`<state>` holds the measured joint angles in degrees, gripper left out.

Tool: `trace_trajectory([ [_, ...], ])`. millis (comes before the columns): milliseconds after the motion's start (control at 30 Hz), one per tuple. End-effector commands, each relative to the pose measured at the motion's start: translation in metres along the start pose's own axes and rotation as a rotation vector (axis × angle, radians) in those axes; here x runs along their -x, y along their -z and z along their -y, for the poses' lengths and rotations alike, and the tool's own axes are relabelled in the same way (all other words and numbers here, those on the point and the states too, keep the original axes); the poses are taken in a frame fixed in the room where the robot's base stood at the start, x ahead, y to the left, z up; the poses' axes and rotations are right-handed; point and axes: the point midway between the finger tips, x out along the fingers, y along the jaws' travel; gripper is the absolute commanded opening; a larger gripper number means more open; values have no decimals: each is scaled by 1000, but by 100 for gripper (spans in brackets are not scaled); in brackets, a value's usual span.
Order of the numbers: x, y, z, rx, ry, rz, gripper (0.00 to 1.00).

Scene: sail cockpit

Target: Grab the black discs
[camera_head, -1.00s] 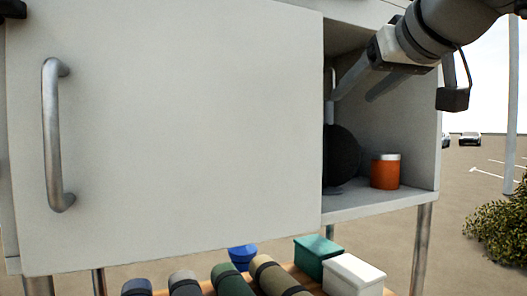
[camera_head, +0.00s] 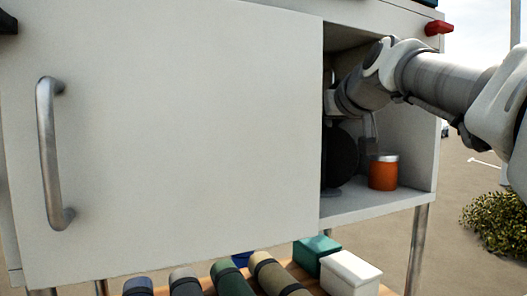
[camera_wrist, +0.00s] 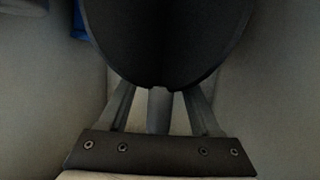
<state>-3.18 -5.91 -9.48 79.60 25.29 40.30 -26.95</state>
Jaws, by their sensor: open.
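The black discs show as one dark round shape (camera_head: 341,155) standing upright inside the cabinet, partly hidden by the front panel's edge. I cannot tell how many discs there are. In the wrist view the black disc (camera_wrist: 165,40) fills the top middle, very close to the camera. My gripper (camera_wrist: 160,92) is open, its two fingers reaching up toward the disc's lower edge, where their ends are hidden. I cannot tell whether they touch it. A grey post (camera_wrist: 158,112) shows between the fingers. In the head view my gripper is inside the opening above the disc, mostly hidden.
An orange canister (camera_head: 383,173) stands right of the disc on the cabinet shelf (camera_head: 375,207). The front panel (camera_head: 190,140) with a metal handle (camera_head: 50,155) covers the left side. Rolled mats (camera_head: 275,275) and green (camera_head: 315,252) and white boxes (camera_head: 350,275) sit below.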

Motion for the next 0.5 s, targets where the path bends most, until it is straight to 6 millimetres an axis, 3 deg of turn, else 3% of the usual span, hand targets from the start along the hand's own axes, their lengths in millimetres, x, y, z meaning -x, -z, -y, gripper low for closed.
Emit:
trace_trajectory([
  [267, -4, 0, 0, 0, 0, -1, 65],
  [500, -4, 0, 0, 0, 0, 0, 23],
])
